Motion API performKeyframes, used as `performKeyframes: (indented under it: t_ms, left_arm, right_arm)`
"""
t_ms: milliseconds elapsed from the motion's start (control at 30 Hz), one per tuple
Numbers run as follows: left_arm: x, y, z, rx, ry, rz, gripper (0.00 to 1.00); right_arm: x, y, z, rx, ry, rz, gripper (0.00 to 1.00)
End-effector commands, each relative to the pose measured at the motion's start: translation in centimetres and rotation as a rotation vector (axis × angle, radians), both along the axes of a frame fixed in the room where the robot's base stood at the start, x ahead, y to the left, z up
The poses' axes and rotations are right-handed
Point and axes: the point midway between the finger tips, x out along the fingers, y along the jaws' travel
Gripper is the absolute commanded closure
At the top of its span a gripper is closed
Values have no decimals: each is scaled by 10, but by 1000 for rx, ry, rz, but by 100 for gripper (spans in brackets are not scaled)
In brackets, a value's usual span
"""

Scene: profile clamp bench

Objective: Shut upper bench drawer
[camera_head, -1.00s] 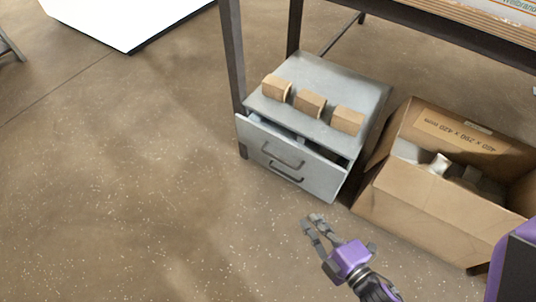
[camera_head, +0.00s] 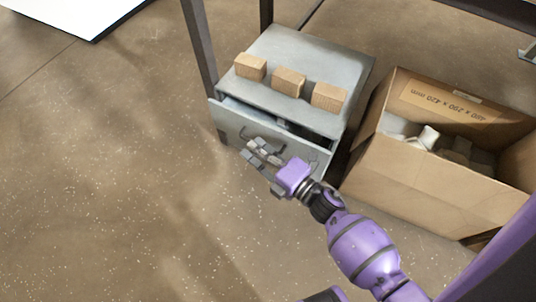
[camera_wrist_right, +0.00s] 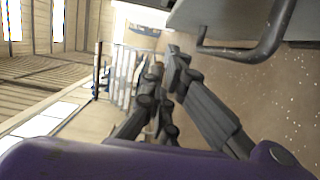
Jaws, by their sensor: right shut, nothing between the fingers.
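The upper bench drawer (camera_head: 230,122) is part of a grey cabinet (camera_head: 350,68) under the bench. It stands partly open, with a dark gap above its front and grey contents inside. My right gripper (camera_head: 257,152) is shut and empty in front of the drawer fronts, close to the handle (camera_head: 252,133); I cannot tell whether it touches. The lower front is largely hidden behind the gripper. In the right wrist view my fingers (camera_wrist_right: 167,66) are together, and a dark bar handle (camera_wrist_right: 262,45) shows above and to the right of them. My left gripper is not in view.
Three wooden blocks (camera_head: 289,81) stand in a row on the cabinet top. A cardboard box (camera_head: 408,185) with packed contents stands close to the cabinet's right. A bench leg (camera_head: 198,45) rises at its left. The floor (camera_head: 110,170) to the left is clear.

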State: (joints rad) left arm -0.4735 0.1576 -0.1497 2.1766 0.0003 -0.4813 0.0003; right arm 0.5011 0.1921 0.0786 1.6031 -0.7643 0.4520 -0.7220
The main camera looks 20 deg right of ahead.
Motion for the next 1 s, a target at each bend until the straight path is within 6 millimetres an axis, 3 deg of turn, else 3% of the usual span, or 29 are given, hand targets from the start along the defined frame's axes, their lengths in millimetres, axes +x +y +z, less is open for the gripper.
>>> performKeyframes:
  t_ms: [33,200,667,1000]
  left_arm:
    - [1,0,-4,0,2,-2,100]
    - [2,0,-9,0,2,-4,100]
    - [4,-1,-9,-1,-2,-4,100]
    - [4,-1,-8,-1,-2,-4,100]
  right_arm:
    - [5,-12,-4,-9,3,-4,100]
    - [15,-25,-3,-7,3,-4,100]
    - [18,-30,-1,-5,3,-5,100]
    - [35,-52,-1,-4,2,-5,100]
